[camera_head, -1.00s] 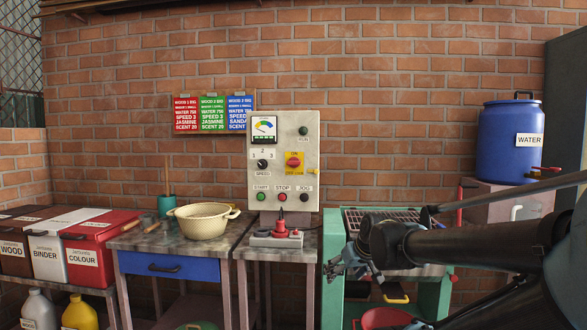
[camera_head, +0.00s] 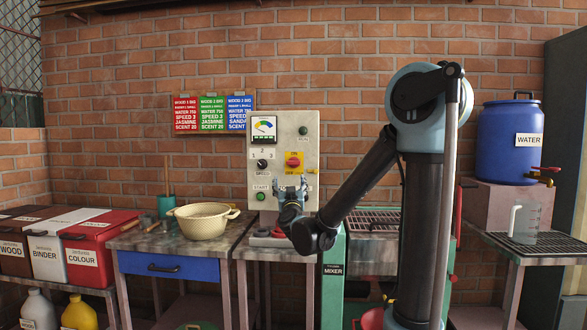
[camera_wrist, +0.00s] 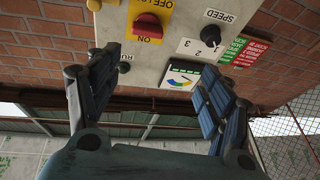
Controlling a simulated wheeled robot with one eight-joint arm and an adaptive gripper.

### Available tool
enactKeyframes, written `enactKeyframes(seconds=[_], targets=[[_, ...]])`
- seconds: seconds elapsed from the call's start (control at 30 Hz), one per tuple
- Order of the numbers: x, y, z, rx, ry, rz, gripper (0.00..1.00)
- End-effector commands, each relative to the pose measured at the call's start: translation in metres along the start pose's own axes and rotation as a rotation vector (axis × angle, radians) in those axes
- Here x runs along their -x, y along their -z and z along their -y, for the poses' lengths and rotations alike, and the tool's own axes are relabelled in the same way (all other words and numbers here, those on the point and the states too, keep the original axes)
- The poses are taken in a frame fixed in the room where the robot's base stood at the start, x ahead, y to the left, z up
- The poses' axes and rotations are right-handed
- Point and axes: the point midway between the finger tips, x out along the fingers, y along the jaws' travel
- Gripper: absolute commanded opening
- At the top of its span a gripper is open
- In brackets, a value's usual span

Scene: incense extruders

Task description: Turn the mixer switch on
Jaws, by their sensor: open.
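The mixer switch (camera_head: 293,161) is a red rotary knob on a yellow plate marked ON and OFF, on the grey control panel (camera_head: 311,185). The dial gauge stands above it to the left and the speed knob (camera_head: 262,164) to the left. In the wrist view, turned upside down, the red switch (camera_wrist: 148,27) is at the top, apart from the fingers. My gripper (camera_head: 291,188) is open and empty in front of the panel, just below the switch. It hides the STOP and JOG buttons. The knob's exact position is hard to tell.
A blue water drum (camera_head: 508,143) and a clear jug (camera_head: 525,222) are at the right. Recipe cards hang left of the panel.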

Motion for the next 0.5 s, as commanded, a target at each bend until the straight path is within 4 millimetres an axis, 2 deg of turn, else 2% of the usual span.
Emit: enactKeyframes(seconds=[0.13,0.33,0.5], targets=[[-0.001,-0.006,0.004,0.006,-0.098,-0.027,0.73],[-0.001,-0.011,0.003,0.012,-0.156,-0.034,0.73],[-0.017,-0.011,-0.001,0.015,-0.161,-0.034,0.73]])
